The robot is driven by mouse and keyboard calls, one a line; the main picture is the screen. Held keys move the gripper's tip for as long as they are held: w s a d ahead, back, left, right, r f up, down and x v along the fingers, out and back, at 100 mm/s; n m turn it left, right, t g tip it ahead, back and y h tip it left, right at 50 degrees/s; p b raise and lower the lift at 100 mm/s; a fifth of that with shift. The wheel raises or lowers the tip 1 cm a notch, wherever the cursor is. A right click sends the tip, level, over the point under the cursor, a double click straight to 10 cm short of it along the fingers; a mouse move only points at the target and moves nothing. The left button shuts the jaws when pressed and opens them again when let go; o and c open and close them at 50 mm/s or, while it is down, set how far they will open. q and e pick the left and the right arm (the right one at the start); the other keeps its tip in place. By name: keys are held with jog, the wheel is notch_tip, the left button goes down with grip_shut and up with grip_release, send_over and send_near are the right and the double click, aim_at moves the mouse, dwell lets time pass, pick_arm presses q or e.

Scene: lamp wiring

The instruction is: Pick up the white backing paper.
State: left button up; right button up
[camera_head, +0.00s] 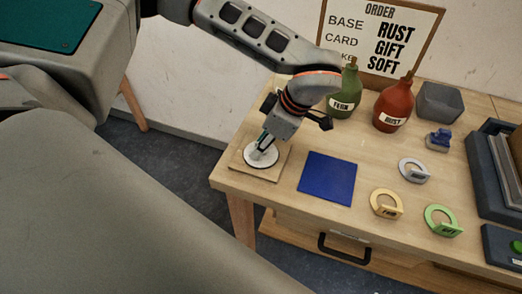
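A flat white disc (257,161), the only thing here that looks like the white backing paper, lies on a tan square board (275,171) at the table's left corner. A small darker mark shows on the disc. My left gripper (263,147) points down right over the disc, its fingertips at or just above it. The fingers hide part of the disc. I cannot tell whether they touch it, or whether they are open or shut. My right gripper is not in view.
A blue square (328,178) lies right of the board. Green (345,100) and red (391,108) bottles stand behind. Grey (413,170), yellow (386,204) and green (442,220) ring-shaped pieces lie to the right. An order sign (379,38) stands at the back.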

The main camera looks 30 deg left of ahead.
pick_arm(q)
grip_shut()
notch_tip(320, 180, up, 26)
jog(key=p, duration=0.7)
jog(key=shift+p, duration=0.4)
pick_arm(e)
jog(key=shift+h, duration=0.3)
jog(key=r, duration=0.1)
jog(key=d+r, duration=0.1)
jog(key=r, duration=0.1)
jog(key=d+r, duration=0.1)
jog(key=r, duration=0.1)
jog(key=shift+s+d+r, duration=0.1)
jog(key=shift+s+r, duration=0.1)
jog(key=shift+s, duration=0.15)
